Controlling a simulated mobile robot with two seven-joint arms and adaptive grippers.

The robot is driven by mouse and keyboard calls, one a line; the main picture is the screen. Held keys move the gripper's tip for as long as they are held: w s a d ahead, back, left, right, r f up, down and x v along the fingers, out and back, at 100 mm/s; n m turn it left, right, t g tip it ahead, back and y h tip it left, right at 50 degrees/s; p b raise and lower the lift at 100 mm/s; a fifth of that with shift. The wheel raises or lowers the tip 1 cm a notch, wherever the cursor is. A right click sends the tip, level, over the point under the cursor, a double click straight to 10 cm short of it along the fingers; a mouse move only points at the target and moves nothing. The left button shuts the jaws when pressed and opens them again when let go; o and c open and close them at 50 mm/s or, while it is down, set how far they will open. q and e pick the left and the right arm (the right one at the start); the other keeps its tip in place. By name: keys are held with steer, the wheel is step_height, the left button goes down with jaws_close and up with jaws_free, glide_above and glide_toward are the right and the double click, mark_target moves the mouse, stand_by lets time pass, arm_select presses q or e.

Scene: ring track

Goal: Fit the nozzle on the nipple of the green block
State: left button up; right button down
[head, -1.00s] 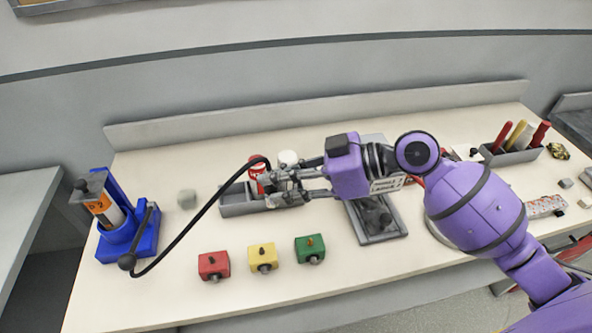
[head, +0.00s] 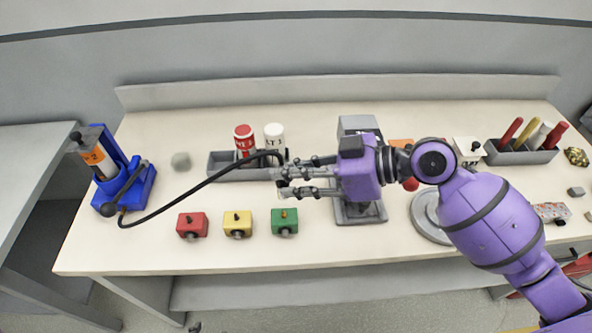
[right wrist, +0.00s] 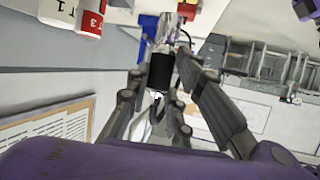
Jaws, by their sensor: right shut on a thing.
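The green block (head: 284,229) sits on the bench at the right end of a row of blocks, with a small nipple (head: 284,214) on top. My right gripper (head: 281,181) is behind and above it, apart from it, with its fingers pointing left. It is shut on the nozzle at the end of a black hose (head: 200,186). In the right wrist view a black cylinder (right wrist: 161,72), apparently part of the nozzle, shows between the fingers. The nozzle's tip is hard to make out. My left gripper is not in view.
The hose runs to a blue pump (head: 131,195) at the left. A yellow block (head: 237,230) and a red block (head: 192,231) stand left of the green one. A grey tray (head: 222,172) with red and white cans lies behind. The front bench strip is clear.

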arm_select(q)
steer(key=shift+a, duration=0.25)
arm_select(e)
steer(key=shift+a, duration=0.15)
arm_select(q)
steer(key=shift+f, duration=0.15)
arm_select(e)
steer(key=shift+f, duration=0.1)
arm_select(q)
steer(key=b, duration=0.1)
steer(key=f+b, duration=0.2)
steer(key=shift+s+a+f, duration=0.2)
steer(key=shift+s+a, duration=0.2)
arm_select(e)
step_height(320, 180, down, 5)
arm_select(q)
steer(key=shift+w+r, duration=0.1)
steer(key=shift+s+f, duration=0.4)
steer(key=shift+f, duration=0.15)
arm_select(e)
steer(key=shift+f, duration=0.3)
stand_by(0.5)
